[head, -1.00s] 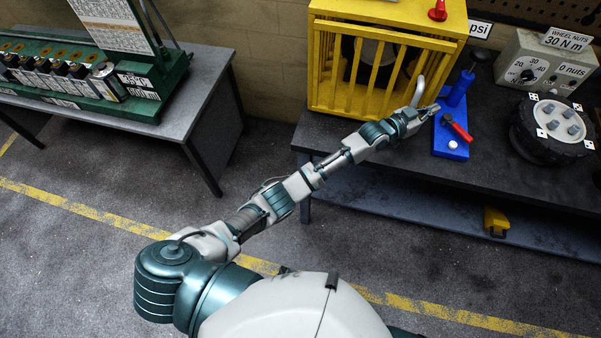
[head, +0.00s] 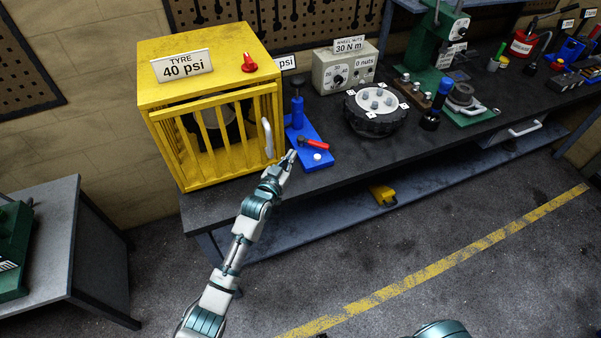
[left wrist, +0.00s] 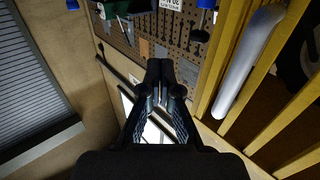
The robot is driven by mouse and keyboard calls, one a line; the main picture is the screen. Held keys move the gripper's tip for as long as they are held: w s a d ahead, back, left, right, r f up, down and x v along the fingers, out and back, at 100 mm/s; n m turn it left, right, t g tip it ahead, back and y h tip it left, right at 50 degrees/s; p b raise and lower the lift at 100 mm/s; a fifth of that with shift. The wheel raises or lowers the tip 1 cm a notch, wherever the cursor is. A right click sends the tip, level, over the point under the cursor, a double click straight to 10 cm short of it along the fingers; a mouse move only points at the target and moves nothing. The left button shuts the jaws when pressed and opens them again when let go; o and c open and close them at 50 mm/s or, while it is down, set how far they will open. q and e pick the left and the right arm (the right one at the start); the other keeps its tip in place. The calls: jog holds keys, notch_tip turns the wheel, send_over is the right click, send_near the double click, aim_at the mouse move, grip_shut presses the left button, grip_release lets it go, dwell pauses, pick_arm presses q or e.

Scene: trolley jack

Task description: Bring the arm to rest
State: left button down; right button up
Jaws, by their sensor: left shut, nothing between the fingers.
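My left arm reaches up from the bottom of the head view to the front edge of the dark bench. My left gripper (head: 291,156) is at its end, just right of and below the grey handle (head: 268,138) of the yellow cage. In the left wrist view the two black fingers (left wrist: 166,82) are together, with nothing between them. The handle (left wrist: 247,60) shows to their right, apart from them, beside the yellow bars. My right gripper is not in view.
The yellow cage (head: 214,91) stands close left of the gripper. A blue base (head: 312,152) with a red-handled lever (head: 314,143) is just right of it. A wheel hub (head: 376,110) stands further right. A grey table (head: 62,235) is at the left; open floor lies in front.

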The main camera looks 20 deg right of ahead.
pick_arm(q)
jog(key=s+d, duration=0.3)
jog(key=s, duration=0.2)
jog(key=s+a+f+n+g+y, duration=0.25)
jog(key=s+a+f, duration=0.35)
jog(key=a+f, duration=0.35)
jog(key=s+a+f+n+g+y, duration=0.2)
jog(key=s+a+f+y, duration=0.3)
jog(key=a+f, duration=0.45)
jog(key=s+a+f+n+g+y, duration=0.1)
jog(key=s+a+f+g+y, duration=0.15)
jog(key=s+a, duration=0.85)
jog(key=s+a+f+n+g+y, duration=0.1)
jog(key=s+a+f+g+y, duration=0.15)
jog(key=s+a, duration=0.9)
jog(key=s+d+f+g, duration=0.1)
jog(key=s+d+f, duration=0.1)
jog(key=f, duration=1.1)
jog(key=s+d+f+g, duration=0.1)
jog(key=s+f, duration=0.1)
jog(key=f, duration=1.1)
jog(key=s+a+f+g, duration=0.1)
jog(key=s+a+f, duration=0.2)
jog(key=s+f, duration=1.3)
jog(key=shift+s+a+f+h, duration=0.15)
jog(key=shift+s+f+h, duration=0.2)
jog(key=shift+s, duration=0.6)
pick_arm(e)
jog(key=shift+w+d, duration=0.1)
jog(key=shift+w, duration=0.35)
